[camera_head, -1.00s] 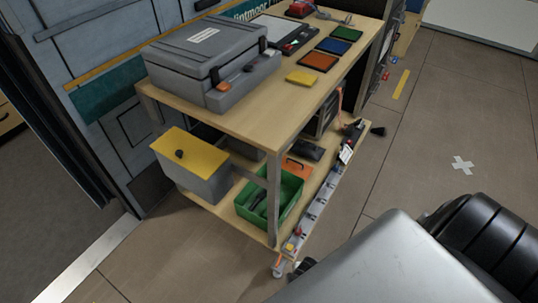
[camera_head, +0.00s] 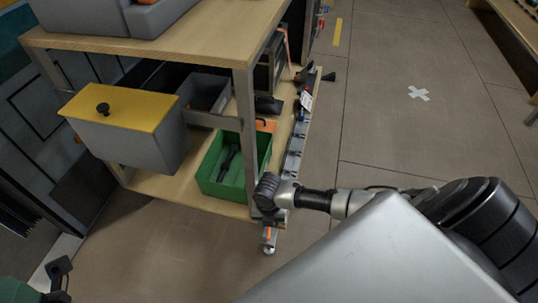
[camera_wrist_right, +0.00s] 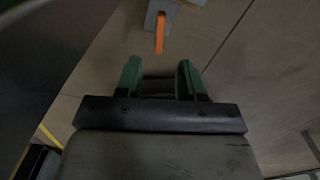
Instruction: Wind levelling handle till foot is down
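The levelling handle cannot be made out for certain; my right gripper covers the near end of the cart's lower rail (camera_head: 293,155). A small foot assembly (camera_head: 269,241) with an orange part hangs below that corner, close to the floor; I cannot tell if it touches. My right gripper (camera_head: 266,190) is at that corner. In the right wrist view, its green fingers (camera_wrist_right: 158,76) are apart with nothing between them. An orange strip on a grey bracket (camera_wrist_right: 160,32) lies ahead of the fingertips, apart from them. My left gripper (camera_head: 58,278) shows partly at bottom left; its opening is unclear.
The wooden cart holds a green crate (camera_head: 209,181) on its lower shelf and a grey bin with a yellow lid (camera_head: 128,104) at left. A cart leg (camera_head: 245,125) rises beside my right gripper. Open floor with a white cross (camera_head: 419,93) lies to the right.

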